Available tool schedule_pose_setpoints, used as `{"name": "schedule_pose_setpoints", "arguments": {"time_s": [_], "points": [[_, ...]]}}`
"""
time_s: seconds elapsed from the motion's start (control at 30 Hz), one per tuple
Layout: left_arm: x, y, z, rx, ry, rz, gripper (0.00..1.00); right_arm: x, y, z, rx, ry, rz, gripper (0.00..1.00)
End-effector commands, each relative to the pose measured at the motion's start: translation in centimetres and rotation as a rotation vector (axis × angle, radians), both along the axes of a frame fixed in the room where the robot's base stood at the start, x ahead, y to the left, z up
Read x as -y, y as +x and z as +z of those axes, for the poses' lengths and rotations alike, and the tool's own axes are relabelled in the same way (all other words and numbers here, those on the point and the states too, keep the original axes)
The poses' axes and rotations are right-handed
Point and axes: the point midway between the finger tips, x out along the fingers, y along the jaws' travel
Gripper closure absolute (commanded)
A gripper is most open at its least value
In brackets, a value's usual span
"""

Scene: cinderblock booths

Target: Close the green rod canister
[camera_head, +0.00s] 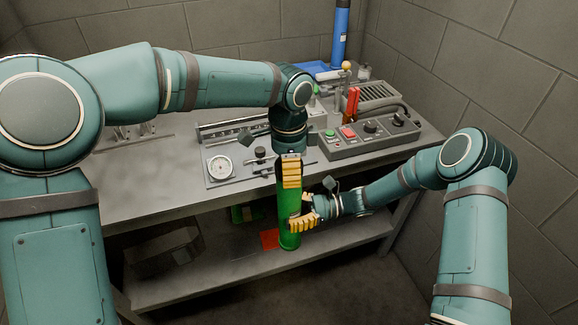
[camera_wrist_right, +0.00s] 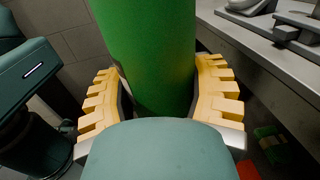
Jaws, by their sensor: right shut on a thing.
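The green rod canister (camera_head: 289,238) stands roughly upright in mid-air in front of the workbench edge. My right gripper (camera_head: 303,216) is shut around its lower part from the right. In the right wrist view the green cylinder (camera_wrist_right: 150,50) fills the space between the yellow fingers of this gripper (camera_wrist_right: 163,85). My left gripper (camera_head: 291,170) points down over the canister's upper end, with yellow finger pads in front of it. Its other finger is hidden, so I cannot tell how far it is closed. The canister's top and any cap are hidden behind it.
The workbench (camera_head: 150,205) holds a round gauge (camera_head: 221,167) and a control box (camera_head: 365,135) with buttons and knobs. A blue cylinder (camera_head: 340,35) stands at the back. A lower shelf (camera_head: 215,275) lies below, with a red patch (camera_head: 270,239). Block walls close in the right side.

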Motion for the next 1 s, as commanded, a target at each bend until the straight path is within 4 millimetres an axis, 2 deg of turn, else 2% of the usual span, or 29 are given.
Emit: {"name": "schedule_pose_setpoints", "arguments": {"time_s": [0.03, 0.07, 0.33, 0.47, 1.0], "points": [[0.0, 0.0, 0.1, 0.001, 0.000, 0.001, 0.11, 0.0, 0.0, 0.1, 0.001, 0.002, 0.001, 1.00], [0.0, 0.0, 0.1, 0.001, 0.000, 0.001, 0.00, 0.0, 0.0, 0.1, 0.001, 0.002, 0.001, 1.00], [0.0, 0.0, 0.1, 0.000, 0.000, 0.003, 0.00, 0.0, 0.0, 0.1, 0.000, 0.003, 0.000, 1.00], [0.0, 0.0, 0.8, 0.002, -0.001, 0.003, 0.00, 0.0, 0.0, 0.1, 0.001, 0.003, 0.000, 1.00], [0.0, 0.1, 10.5, 0.003, -0.001, 0.002, 0.00, 0.0, 0.0, 0.1, 0.000, 0.003, 0.000, 1.00]]}}
